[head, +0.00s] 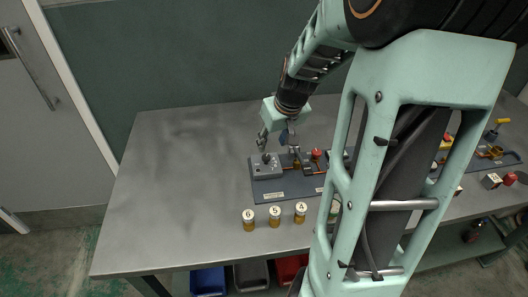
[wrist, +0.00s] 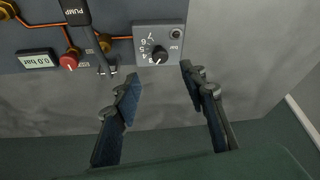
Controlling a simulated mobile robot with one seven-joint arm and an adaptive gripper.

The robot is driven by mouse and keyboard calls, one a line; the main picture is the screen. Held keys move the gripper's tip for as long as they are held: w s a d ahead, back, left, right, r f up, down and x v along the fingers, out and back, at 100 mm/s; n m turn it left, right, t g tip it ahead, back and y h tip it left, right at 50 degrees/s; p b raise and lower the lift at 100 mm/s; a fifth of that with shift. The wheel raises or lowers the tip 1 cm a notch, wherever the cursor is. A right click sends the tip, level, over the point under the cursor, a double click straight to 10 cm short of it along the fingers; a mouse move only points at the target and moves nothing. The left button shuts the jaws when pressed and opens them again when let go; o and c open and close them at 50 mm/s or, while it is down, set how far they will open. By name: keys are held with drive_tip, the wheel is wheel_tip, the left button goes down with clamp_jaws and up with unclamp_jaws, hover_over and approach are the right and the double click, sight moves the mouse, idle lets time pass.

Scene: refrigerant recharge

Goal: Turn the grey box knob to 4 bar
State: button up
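The grey box (wrist: 143,33) carries a black knob (wrist: 159,54) with a dial marked with several numbers and "bar". A small pale mark shows on the knob, but I cannot tell which number it points to. In the head view the grey box (head: 258,173) sits at the left end of a dark panel. My gripper (wrist: 160,72) is open, its two fingers apart with nothing between them. In the wrist view the fingertips lie on either side of the knob, just short of it. In the head view my gripper (head: 276,142) is over the box.
A display (wrist: 36,60) reads 0.0 bar. A red knob (wrist: 68,61), copper pipes and a black part marked PUMP (wrist: 74,11) are left of the box. Bottles marked 6 (head: 249,222), 5 (head: 275,219) and 4 (head: 300,214) stand in front. The table's left side (head: 165,185) is clear.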

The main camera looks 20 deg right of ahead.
sight(266, 157)
drive_tip(key=b+x, duration=0.1)
drive_tip(key=x, duration=0.8)
clamp_jaws()
